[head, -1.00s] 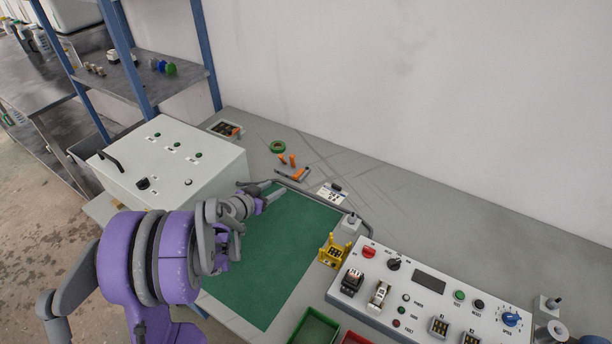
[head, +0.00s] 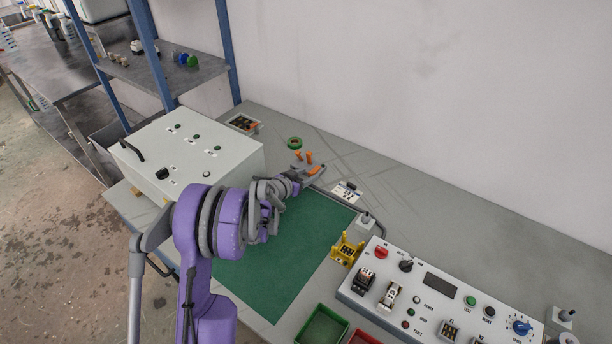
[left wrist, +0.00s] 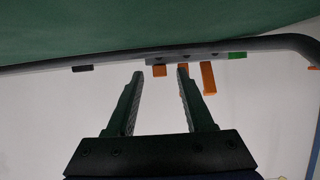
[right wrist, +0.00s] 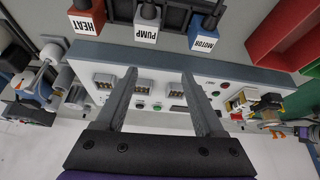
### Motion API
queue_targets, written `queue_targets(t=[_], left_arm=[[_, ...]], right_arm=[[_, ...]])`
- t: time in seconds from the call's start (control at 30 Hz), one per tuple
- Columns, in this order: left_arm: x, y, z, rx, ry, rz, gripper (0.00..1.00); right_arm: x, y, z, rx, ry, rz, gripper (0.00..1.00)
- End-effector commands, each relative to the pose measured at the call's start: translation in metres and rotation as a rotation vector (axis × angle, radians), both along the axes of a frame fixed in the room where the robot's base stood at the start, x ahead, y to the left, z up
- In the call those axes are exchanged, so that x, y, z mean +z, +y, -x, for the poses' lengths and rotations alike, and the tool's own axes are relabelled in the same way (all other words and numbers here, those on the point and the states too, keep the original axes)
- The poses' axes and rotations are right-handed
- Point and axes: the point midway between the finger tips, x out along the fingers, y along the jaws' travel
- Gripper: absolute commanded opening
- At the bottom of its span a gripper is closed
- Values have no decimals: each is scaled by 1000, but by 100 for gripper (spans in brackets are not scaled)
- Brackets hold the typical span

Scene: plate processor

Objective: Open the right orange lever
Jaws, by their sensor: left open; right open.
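A grey bent tube edges the green mat (head: 270,262). A white box (head: 190,150) stands at left. The control panel (head: 440,300) is at right and appears beyond my right gripper in its wrist view.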

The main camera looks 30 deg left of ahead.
Motion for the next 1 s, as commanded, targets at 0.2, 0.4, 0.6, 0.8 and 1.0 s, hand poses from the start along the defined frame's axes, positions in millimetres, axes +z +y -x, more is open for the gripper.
queue_targets(t=[0.2, 0.4, 0.6, 0.8, 1.0], left_arm=[[0, 0, 0, 0, 0, 0, 31], [0, 0, 0, 0, 0, 0, 0], [0, 0, 0, 0, 0, 0, 0], [3, 0, 0, -1, 22, -2, 0], [10, -1, -3, -2, 107, -10, 0]], right_arm=[[0, 0, 0, 0, 0, 0, 70], [0, 0, 0, 0, 0, 0, 70], [0, 0, 0, 0, 0, 0, 70], [1, 0, 0, 0, -1, 0, 70], [5, 0, -1, 0, -3, 0, 70]])
